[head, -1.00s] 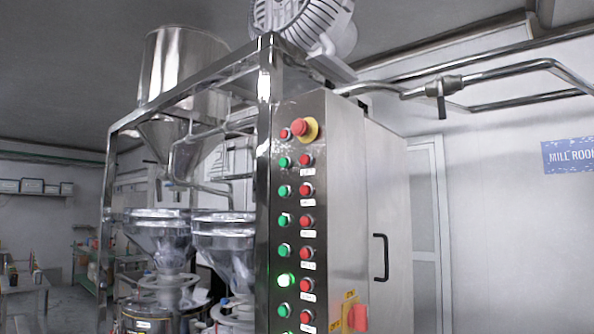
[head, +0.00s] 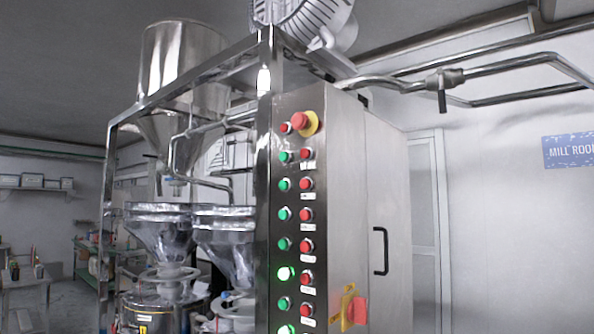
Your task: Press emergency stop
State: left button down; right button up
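The emergency stop is a red mushroom button (head: 301,121) on a yellow round plate. It sits at the top of the steel control panel (head: 345,190), above two columns of smaller buttons. The green buttons (head: 285,185) are on the left and the red buttons (head: 307,184) on the right. One green button (head: 286,273) is lit brightly, and another at the bottom edge also looks lit. A small red button (head: 286,128) is left of the emergency stop. Neither of my grippers is in view.
A steel frame post (head: 264,190) stands at the panel's left edge. A red and yellow rotary switch (head: 352,310) and a black door handle (head: 380,251) are on the cabinet's right side. Steel hoppers (head: 165,235) stand left. Pipes (head: 470,75) run above right.

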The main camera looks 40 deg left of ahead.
aim_at(298, 119)
jog(key=z, duration=1.4)
jog(key=k, duration=0.6)
jog(key=u, duration=1)
